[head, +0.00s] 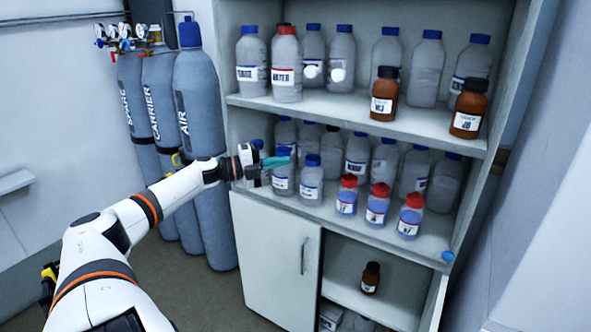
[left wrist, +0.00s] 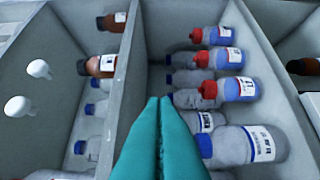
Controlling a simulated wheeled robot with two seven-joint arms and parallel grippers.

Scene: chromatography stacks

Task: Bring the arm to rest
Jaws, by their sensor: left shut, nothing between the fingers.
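My left arm (head: 125,225) is white with orange bands and reaches in from the left in the head view. Its gripper (head: 276,162) has teal fingers and is at the left front of the middle shelf, close to clear bottles with blue caps. In the left wrist view the teal fingers (left wrist: 163,103) are together with nothing between them, pointing into the shelf. My right gripper is not in view.
The shelf unit (head: 400,237) holds several clear bottles, brown bottles (head: 384,95) and red-capped blue bottles (head: 377,204). Below is a cabinet door (head: 275,262) beside an open compartment with a brown bottle (head: 370,278). Grey gas cylinders (head: 200,120) stand left. Floor in front is clear.

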